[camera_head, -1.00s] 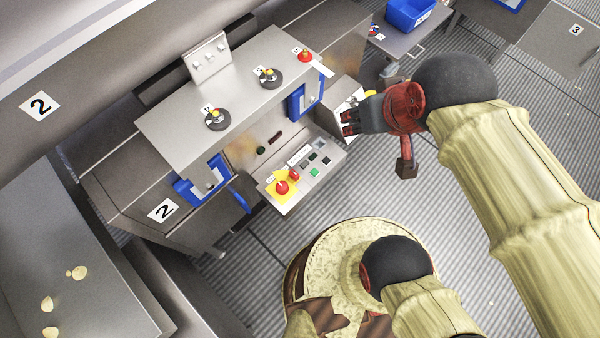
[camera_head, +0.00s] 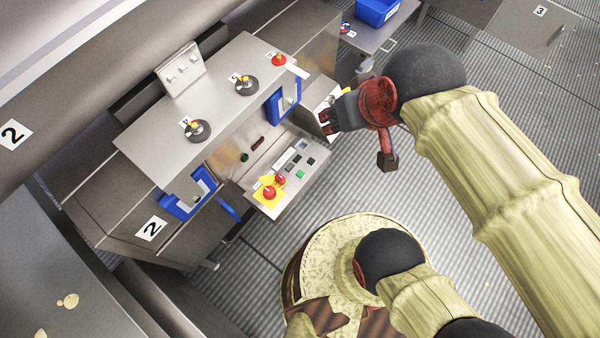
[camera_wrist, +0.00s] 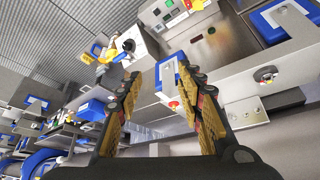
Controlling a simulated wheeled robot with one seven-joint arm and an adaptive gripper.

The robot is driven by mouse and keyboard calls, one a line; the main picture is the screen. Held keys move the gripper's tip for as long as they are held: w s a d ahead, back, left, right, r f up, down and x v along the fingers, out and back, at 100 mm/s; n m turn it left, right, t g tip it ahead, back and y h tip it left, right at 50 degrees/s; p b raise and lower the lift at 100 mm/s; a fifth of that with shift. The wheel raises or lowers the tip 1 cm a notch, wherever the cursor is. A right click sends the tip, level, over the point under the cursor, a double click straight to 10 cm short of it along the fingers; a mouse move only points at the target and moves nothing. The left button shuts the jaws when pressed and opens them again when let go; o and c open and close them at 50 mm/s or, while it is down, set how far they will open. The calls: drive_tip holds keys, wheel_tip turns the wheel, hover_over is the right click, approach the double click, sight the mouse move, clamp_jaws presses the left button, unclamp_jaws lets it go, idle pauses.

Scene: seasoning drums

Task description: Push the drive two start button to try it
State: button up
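The sloped control panel (camera_head: 262,207) projects from the front of the machine labelled 2. It carries a square green button (camera_head: 299,174), several dark square buttons (camera_head: 297,160), a small red button (camera_head: 280,180) and a red mushroom button on a yellow plate (camera_head: 269,192). Labels are too small to read. The green button also shows at the top edge of the wrist view (camera_wrist: 168,3). My gripper (camera_head: 328,120) is up and to the right of the panel, apart from the buttons. In the wrist view its two fingers (camera_wrist: 160,98) are spread, with nothing held between them.
Blue-framed parts (camera_head: 284,107) and a blue handle (camera_head: 229,206) stick out from the machine front. Knobs (camera_head: 246,85) sit on its top. A white-faced box (camera_head: 328,102) is close beside my gripper. A blue bin (camera_head: 377,11) stands behind. The floor right of the panel is clear.

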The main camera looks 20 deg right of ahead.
drive_tip(key=shift+c, duration=1.1)
